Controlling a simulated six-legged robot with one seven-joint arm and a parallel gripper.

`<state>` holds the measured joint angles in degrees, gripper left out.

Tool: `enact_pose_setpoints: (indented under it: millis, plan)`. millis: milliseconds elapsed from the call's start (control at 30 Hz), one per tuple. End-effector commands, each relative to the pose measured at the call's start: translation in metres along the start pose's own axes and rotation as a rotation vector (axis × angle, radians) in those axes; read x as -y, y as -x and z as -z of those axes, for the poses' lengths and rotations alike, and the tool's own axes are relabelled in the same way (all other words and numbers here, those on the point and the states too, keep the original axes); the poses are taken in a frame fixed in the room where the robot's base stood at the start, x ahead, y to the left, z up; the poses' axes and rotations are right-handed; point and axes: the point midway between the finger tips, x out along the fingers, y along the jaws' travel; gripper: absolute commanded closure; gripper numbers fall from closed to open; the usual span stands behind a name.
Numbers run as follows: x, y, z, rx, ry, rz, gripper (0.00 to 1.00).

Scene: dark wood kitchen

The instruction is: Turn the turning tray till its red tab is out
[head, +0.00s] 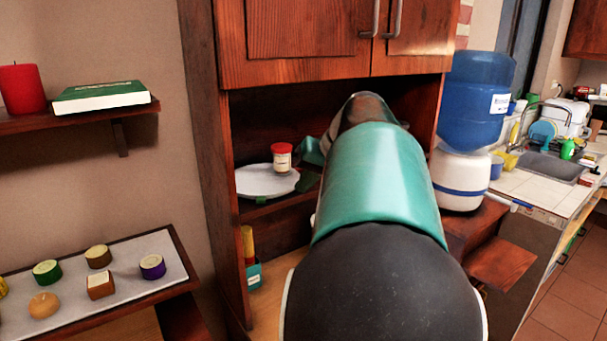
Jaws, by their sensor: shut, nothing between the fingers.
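The turning tray (254,182) is a pale round disc on the shelf inside the wooden cabinet, left of my arm. A small jar (282,158) with a red lid and a pale label stands upright on it. I see no red tab on the visible part of the rim; the tray's right side is hidden. My gripper (308,178) is at the tray's right edge, partly hidden behind my own arm, and is shut with nothing in it. I cannot tell whether it touches the tray.
Cabinet doors (372,40) hang above the shelf, and its left side panel (208,170) stands close by. A teal holder (253,274) with a yellow item sits below. A water dispenser (463,176) stands right. A side tray (125,254) with several small objects is at left.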

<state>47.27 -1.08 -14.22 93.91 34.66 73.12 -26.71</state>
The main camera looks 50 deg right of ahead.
Motion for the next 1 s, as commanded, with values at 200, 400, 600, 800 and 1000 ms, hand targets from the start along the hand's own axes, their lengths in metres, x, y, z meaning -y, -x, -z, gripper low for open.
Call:
enact_pose_setpoints:
  millis: [200, 400, 600, 800, 1000]
  plan:
    - [0.000, -0.045, -0.001, 0.004, -0.002, 0.000, 1.00]
    - [0.025, -0.065, 0.000, 0.001, 0.002, 0.000, 1.00]
    - [0.037, -0.071, 0.001, 0.002, 0.000, -0.001, 1.00]
    - [0.038, -0.072, 0.001, 0.001, 0.000, -0.001, 1.00]
    - [0.043, -0.074, 0.000, 0.001, 0.001, 0.000, 1.00]
